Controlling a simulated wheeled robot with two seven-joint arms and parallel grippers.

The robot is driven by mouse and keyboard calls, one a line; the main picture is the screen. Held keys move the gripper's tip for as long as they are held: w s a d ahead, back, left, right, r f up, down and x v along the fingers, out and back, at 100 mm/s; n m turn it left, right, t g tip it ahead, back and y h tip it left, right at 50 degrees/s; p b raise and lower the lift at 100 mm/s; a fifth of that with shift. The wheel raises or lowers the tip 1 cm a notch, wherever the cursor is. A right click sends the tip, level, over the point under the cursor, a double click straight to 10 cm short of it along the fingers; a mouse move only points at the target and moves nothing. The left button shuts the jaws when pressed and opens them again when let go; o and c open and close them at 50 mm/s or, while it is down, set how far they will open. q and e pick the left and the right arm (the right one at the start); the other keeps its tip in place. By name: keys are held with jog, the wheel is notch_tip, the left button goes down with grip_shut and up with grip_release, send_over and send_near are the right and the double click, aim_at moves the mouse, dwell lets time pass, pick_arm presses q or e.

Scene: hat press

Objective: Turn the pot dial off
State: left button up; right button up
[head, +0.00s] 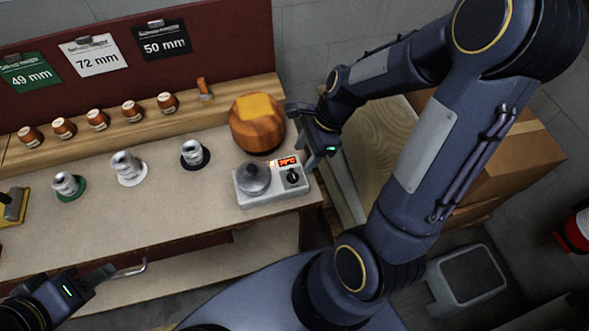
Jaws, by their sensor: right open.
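The pot unit (243,199) is a white box at the right front of the workbench. A grey metal pot (253,179) sits on its left part. Its right part has a lit red display (288,161), which is too small to read surely, and a black dial (292,178) below it. My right gripper (302,136) is open and empty, above and behind the unit near the dial, apart from it. My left gripper (98,277) is low at the bottom left, off the bench front. A thin bent metal piece (132,270) shows at its tip; I cannot tell whether it is gripped.
A wooden hat block (257,124) stands just behind the pot unit, close to my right gripper. Several small metal pieces on coloured discs (128,168) stand on the bench (140,215). A wooden shelf (75,150) with brown spools lies behind. Cardboard boxes (510,160) are at right.

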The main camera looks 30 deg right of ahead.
aim_at(293, 173)
jog(key=x, duration=0.7)
jog(key=shift+a+b, duration=0.1)
jog(key=shift+b, duration=0.25)
jog(key=shift+c, duration=0.4)
jog(key=c, duration=0.9)
